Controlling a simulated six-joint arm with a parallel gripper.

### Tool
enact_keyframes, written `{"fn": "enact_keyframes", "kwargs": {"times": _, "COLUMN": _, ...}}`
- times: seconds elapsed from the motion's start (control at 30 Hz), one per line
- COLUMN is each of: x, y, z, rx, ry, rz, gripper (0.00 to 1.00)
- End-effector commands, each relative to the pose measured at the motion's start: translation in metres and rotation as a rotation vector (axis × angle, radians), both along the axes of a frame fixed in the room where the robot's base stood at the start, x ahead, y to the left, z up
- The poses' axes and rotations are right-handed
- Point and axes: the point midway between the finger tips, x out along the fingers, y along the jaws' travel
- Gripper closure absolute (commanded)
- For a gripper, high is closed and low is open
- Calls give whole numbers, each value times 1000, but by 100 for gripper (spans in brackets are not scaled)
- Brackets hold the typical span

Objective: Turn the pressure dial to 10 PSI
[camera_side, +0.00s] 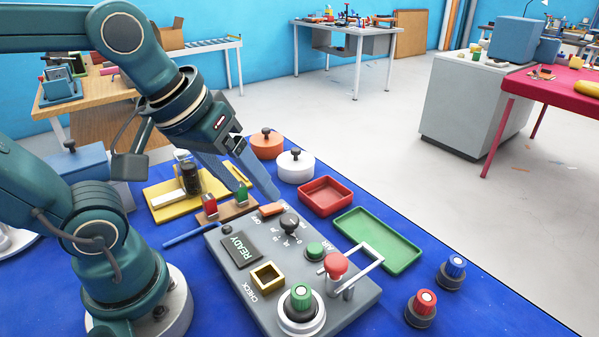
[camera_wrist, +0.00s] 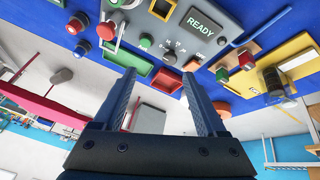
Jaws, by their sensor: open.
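The pressure dial (camera_side: 289,222) is a small black knob on the grey control panel (camera_side: 228,268), with white printed marks around it. Its setting is too small to read. In the wrist view the dial (camera_wrist: 170,58) shows just beyond the fingertips, roughly between them. My gripper (camera_side: 257,192) is open and empty, above and behind the panel's far edge, apart from the dial. In the wrist view my gripper (camera_wrist: 159,74) shows two widely spread blue fingers.
The panel also carries a READY display (camera_side: 240,248), an orange switch (camera_side: 271,209), green buttons, a red mushroom button (camera_side: 336,264) and a metal handle (camera_side: 362,258). A red tray (camera_side: 326,205) and green tray (camera_side: 378,249) lie right. Red and green knobs (camera_side: 241,194) stand close behind.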

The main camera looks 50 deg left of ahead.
Motion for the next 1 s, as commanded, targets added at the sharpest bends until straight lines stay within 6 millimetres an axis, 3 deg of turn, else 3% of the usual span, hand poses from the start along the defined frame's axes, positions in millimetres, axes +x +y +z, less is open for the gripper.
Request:
{"fn": "enact_keyframes", "kwargs": {"times": 0.27, "x": 45, "y": 11, "z": -4, "rx": -145, "ry": 147, "rz": 384, "gripper": 26}}
{"fn": "enact_keyframes", "kwargs": {"times": 0.5, "x": 83, "y": 26, "z": -36, "rx": -201, "ry": 305, "rz": 673, "gripper": 26}}
{"fn": "enact_keyframes", "kwargs": {"times": 0.7, "x": 95, "y": 34, "z": -66, "rx": -191, "ry": 403, "rz": 738, "gripper": 26}}
{"fn": "enact_keyframes", "kwargs": {"times": 1.0, "x": 92, "y": 36, "z": -96, "rx": -182, "ry": 448, "rz": 750, "gripper": 26}}
